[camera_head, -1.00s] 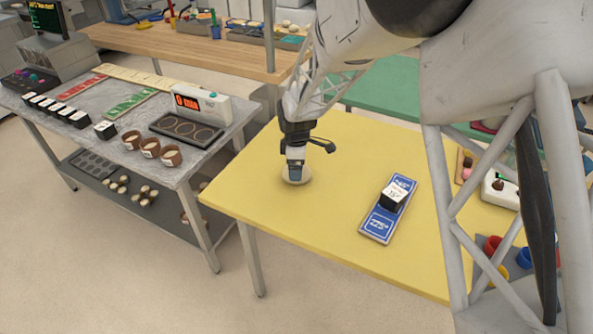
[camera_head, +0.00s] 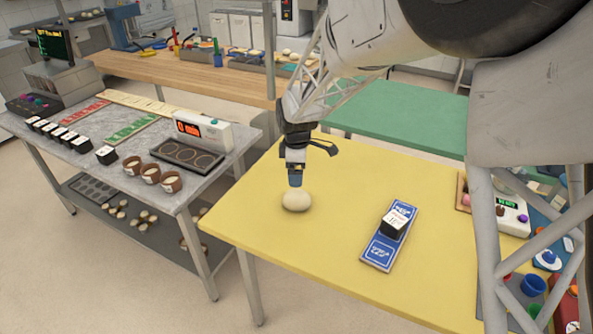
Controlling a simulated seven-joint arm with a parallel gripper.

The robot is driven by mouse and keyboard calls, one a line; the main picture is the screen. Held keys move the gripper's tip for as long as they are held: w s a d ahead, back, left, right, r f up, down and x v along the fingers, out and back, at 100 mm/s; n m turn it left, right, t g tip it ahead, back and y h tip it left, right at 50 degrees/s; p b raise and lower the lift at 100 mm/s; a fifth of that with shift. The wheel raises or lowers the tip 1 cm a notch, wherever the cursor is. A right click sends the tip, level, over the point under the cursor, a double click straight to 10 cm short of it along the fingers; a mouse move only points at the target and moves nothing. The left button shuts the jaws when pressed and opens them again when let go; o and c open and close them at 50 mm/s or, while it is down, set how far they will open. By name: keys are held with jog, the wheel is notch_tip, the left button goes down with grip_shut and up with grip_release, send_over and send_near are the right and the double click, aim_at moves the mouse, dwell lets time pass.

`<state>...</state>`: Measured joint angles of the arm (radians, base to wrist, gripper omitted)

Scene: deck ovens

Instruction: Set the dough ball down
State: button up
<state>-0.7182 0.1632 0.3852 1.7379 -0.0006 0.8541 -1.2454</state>
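The pale, round dough ball (camera_head: 297,201) rests on the yellow tabletop (camera_head: 270,232), left of the blue card-like mat. My gripper (camera_head: 295,184) points down right above the ball, and the whole ball shows below the fingertips. The fingers line up one behind the other from this side, so the gap between them is hard to see. The ball is out of their hold, so I take the gripper as open and empty. A narrow gap or light touch between fingertips and ball cannot be told apart.
A black-and-white block (camera_head: 394,223) sits on the blue mat (camera_head: 378,254). The grey table (camera_head: 80,165) at left holds brown cups (camera_head: 151,174), a dark round-welled tray (camera_head: 185,153) and a red-digit timer (camera_head: 203,130). The yellow table's front is clear.

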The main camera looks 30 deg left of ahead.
jog(key=shift+d, duration=0.1)
dwell(0.6)
jog(key=s+d+r+m, duration=0.2)
jog(key=d+r+m, duration=0.25)
jog(key=d, duration=0.55)
jog(key=s+d+r+m+t, duration=0.1)
jog(key=s+d+r+m, duration=0.15)
jog(key=d+r, duration=0.6)
jog(key=s+d+r+m, duration=0.2)
jog(key=d+m, duration=0.2)
jog(key=d, duration=0.8)
jog(key=s+d+r+m+t, duration=0.1)
jog(key=s+d+m, duration=1)
jog(key=s+d, duration=0.9)
jog(key=shift+s+d+r+m+t, duration=0.3)
jog(key=shift+s+d+r+m, duration=0.1)
jog(key=shift+s, duration=0.8)
